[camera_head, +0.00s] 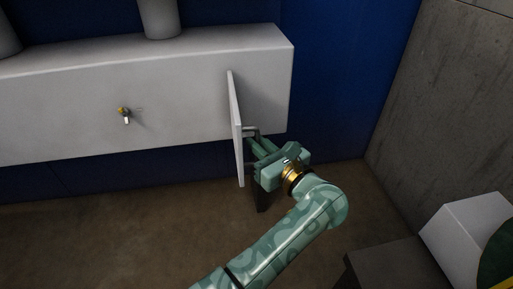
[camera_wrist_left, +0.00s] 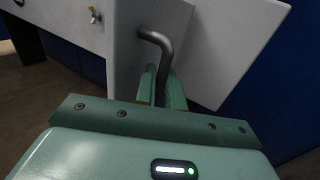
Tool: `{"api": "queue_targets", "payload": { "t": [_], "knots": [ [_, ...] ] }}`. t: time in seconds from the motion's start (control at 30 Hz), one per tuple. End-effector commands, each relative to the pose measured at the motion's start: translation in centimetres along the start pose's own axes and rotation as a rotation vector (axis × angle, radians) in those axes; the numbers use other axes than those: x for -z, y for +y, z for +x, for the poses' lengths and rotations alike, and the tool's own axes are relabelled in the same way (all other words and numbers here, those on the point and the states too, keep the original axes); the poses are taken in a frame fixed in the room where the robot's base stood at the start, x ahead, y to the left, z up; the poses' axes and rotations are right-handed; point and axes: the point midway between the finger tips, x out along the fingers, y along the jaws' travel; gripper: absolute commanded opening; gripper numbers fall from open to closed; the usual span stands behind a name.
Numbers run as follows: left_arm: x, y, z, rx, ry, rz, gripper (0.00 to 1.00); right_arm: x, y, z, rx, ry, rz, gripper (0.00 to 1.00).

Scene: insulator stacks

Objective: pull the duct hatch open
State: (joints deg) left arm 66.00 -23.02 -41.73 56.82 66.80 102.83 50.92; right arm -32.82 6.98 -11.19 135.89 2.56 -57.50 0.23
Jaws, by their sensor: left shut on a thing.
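The duct hatch (camera_head: 236,125) is a thin pale panel. In the head view it shows nearly edge-on, standing out from the front face of the pale duct (camera_head: 185,85) near its right end. It is swung open. My left gripper (camera_head: 254,140) is on the hatch's right side, shut on the grey bar handle (camera_head: 250,129). In the left wrist view the bent handle (camera_wrist_left: 161,50) runs down between the green fingers (camera_wrist_left: 163,88), with the hatch panel (camera_wrist_left: 124,50) beside it. The handle's lower part is hidden by the fingers. My right gripper is not in view.
A small tap-like fitting (camera_head: 124,114) sticks out of the duct's front, left of the hatch. A blue wall (camera_head: 335,70) is behind and a concrete wall (camera_head: 440,95) stands right. A white box (camera_head: 465,235) is at the lower right. The brown floor (camera_head: 120,230) is clear at left.

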Motion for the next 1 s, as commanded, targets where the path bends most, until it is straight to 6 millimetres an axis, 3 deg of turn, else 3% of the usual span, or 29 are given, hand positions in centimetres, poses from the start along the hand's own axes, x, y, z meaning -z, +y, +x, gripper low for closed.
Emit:
{"api": "queue_targets", "payload": {
  "t": [0.6,0.63,0.7,1.0],
  "knots": [
    [-0.17,0.06,0.6,-0.048,-0.007,0.004,0.0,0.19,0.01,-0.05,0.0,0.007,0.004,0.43],
    [-0.17,0.07,0.61,-0.048,-0.007,0.004,0.16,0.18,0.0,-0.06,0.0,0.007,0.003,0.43],
    [-0.13,0.07,0.56,-0.048,-0.006,0.004,0.32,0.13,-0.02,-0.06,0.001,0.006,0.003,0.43],
    [-0.07,-0.04,0.28,-0.044,-0.003,0.002,0.32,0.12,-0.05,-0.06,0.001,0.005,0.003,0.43]
  ]
}}
